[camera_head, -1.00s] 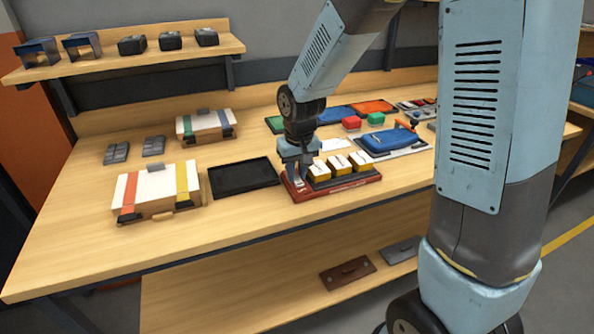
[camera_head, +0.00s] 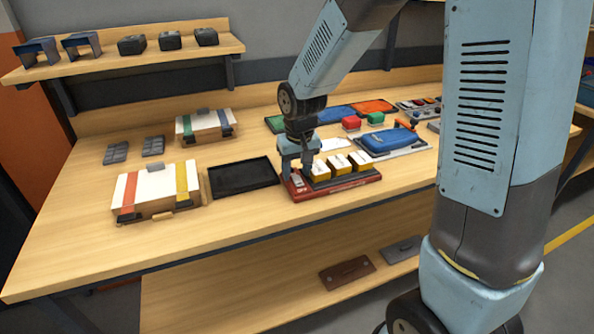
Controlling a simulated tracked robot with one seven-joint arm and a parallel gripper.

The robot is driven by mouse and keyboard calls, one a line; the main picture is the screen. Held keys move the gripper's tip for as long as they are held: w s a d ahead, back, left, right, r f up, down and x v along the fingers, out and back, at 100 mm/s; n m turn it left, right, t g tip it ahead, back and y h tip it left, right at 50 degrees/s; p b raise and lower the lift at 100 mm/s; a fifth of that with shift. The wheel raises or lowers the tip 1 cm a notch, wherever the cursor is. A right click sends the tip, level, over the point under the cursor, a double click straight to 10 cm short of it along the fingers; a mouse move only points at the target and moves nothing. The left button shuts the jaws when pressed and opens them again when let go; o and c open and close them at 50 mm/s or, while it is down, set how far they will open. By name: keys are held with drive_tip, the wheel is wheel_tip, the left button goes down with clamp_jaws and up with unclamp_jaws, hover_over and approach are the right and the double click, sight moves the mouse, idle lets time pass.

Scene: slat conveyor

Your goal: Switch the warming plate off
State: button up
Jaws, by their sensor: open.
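The warming plate is most likely the low red-sided base (camera_head: 340,187) near the front edge of the bench. Several yellow blocks with white tops (camera_head: 339,164) stand in a row on it. A small light grey part, perhaps its switch (camera_head: 296,181), sits at its left end; its position is too small to read. My gripper (camera_head: 298,168) points down just above this left end, with its fingers apart and nothing seen between them. I cannot tell whether a fingertip touches the plate.
A black tray (camera_head: 243,177) lies just left of the plate. Striped cases (camera_head: 158,188) stand further left. A blue case (camera_head: 392,142) and red and green blocks are behind to the right. The bench front between tray and edge is clear.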

sight(302, 183)
wheel_tip(302, 183, up, 13)
drive_tip(key=s, duration=0.1)
drive_tip(key=shift+s+d, duration=0.25)
drive_tip(key=shift+s, duration=0.15)
drive_tip(key=shift+d, duration=0.1)
drive_tip(key=s+d+r+m+t, duration=0.1)
drive_tip(key=s+d+r+t, duration=0.1)
drive_tip(key=s+d, duration=0.6)
drive_tip(key=s+d+r+m+t, duration=0.1)
drive_tip(key=s+d+r+m, duration=0.1)
drive_tip(key=s+d+r, duration=0.3)
drive_tip(key=shift+s+d+r+t, duration=0.25)
drive_tip(key=shift+s+d+t, duration=0.15)
drive_tip(key=shift+s+d, duration=1.9)
drive_tip(key=shift+s+a, duration=0.5)
